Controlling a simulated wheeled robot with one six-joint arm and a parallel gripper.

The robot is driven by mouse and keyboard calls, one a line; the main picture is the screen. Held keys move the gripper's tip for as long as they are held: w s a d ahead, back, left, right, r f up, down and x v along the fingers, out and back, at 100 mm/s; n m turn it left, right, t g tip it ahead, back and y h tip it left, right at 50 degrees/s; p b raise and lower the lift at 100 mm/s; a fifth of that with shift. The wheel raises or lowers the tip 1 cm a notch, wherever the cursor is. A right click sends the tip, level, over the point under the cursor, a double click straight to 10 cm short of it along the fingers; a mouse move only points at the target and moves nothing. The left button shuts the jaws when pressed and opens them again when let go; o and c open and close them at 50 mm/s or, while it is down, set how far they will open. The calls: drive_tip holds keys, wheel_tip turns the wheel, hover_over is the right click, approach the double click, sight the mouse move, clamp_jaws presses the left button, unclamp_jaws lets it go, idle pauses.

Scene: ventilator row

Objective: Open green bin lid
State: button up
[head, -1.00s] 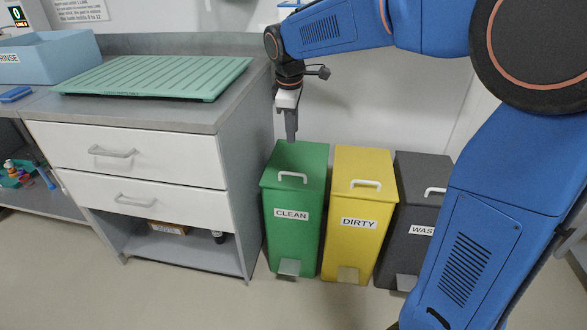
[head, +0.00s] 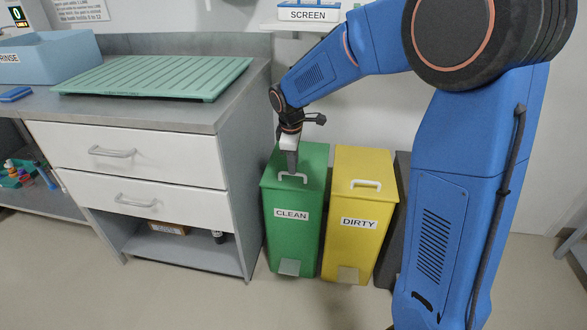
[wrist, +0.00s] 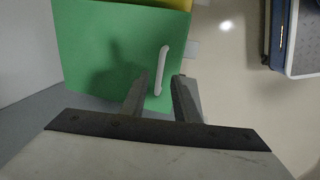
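The green bin (head: 294,235) labelled CLEAN stands on the floor beside the grey counter. Its green lid (head: 310,160) is shut, with a white handle (head: 292,178) near the front edge. My gripper (head: 292,170) points down just above the lid, at the handle. In the wrist view my gripper (wrist: 158,88) shows two fingers spread apart. The white handle (wrist: 162,70) lies ahead of the gap between the fingertips. I cannot tell whether the fingers touch it. The lid (wrist: 115,50) fills much of that view.
A yellow bin (head: 357,250) labelled DIRTY stands right of the green bin, and a dark bin (head: 401,175) is mostly hidden behind my arm. The counter with white drawers (head: 125,155) stands close on the left. Open floor (head: 190,302) lies in front.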

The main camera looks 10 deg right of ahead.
sight(294, 183)
drive_tip(key=shift+w+d+f, duration=0.1)
drive_tip(key=shift+w+f, duration=0.05)
drive_tip(key=shift+f, duration=0.65)
drive_tip(key=shift+w+f, duration=0.15)
drive_tip(key=shift+f, duration=0.6)
clamp_jaws()
drive_tip(key=shift+r, duration=0.1)
